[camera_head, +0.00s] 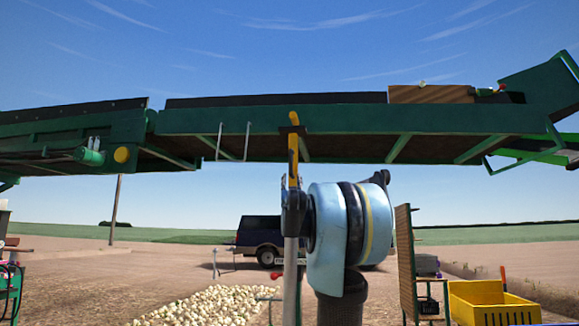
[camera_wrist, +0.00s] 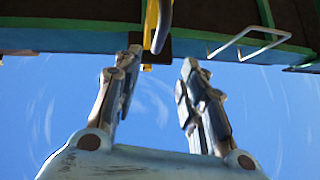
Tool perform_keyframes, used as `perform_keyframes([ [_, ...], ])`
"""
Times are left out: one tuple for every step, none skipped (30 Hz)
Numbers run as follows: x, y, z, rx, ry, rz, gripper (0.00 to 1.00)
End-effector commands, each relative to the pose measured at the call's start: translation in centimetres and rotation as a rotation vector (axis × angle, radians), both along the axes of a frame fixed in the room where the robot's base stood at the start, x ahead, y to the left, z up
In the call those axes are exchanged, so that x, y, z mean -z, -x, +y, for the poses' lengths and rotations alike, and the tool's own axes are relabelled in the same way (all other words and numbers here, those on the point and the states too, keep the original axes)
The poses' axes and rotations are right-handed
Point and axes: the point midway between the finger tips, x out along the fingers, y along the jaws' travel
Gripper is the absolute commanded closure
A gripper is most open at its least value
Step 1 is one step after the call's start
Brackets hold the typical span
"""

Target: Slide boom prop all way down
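The boom prop shows in the head view as an upright, thin part with a yellow upper piece (camera_head: 293,155) against the green boom's underside and a grey pole (camera_head: 290,280) below. Dark parts cover its middle, and I cannot tell there which belong to my gripper. In the wrist view, my gripper (camera_wrist: 163,62) is open, with two dark fingers wide apart and sky between them. The prop's yellow piece (camera_wrist: 151,22) and a dark curved bar beside it lie just past the fingertips, roughly centred in the gap. Nothing is held.
The long green conveyor boom (camera_head: 345,121) spans overhead, with wire loops (camera_head: 247,140) left of the prop. A pile of onions (camera_head: 215,305) lies on the ground at lower left. A dark pickup (camera_head: 262,240) stands behind. A brown panel (camera_head: 405,255) and yellow crate (camera_head: 495,303) stand right.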

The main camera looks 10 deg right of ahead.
Motion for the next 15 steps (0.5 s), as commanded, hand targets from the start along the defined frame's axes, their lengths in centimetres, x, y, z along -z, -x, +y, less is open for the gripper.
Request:
perform_keyframes([
  [-0.3, -0.1, -0.1, 0.001, 0.000, -0.005, 0.62],
  [-0.4, -0.2, -0.1, 0.001, 0.001, -0.006, 0.62],
  [-0.6, -0.4, -0.1, 0.001, 0.001, -0.006, 0.62],
  [-0.8, -0.6, -0.2, 0.001, 0.001, -0.006, 0.62],
  [-1.1, -0.9, -0.2, 0.001, 0.001, -0.006, 0.62],
  [-1.5, -1.3, -0.3, 0.001, 0.001, -0.005, 0.62],
  [-1.8, -1.6, -0.4, 0.001, 0.001, -0.005, 0.62],
  [-2.1, -1.9, -0.4, 0.001, 0.001, -0.005, 0.62],
  [-2.6, -2.4, -0.5, 0.001, 0.001, -0.005, 0.62],
  [-3.0, -2.8, -0.6, 0.001, 0.001, -0.005, 0.62],
  [-3.3, -3.2, -0.7, 0.001, 0.001, -0.005, 0.62],
  [-3.8, -3.6, -0.8, 0.001, 0.001, -0.004, 0.62],
  [-4.2, -4.0, -0.8, 0.001, 0.001, -0.004, 0.62],
  [-4.5, -4.3, -0.9, 0.001, 0.001, -0.004, 0.62],
  [-5.0, -4.8, -1.0, 0.001, 0.001, -0.004, 0.62],
])
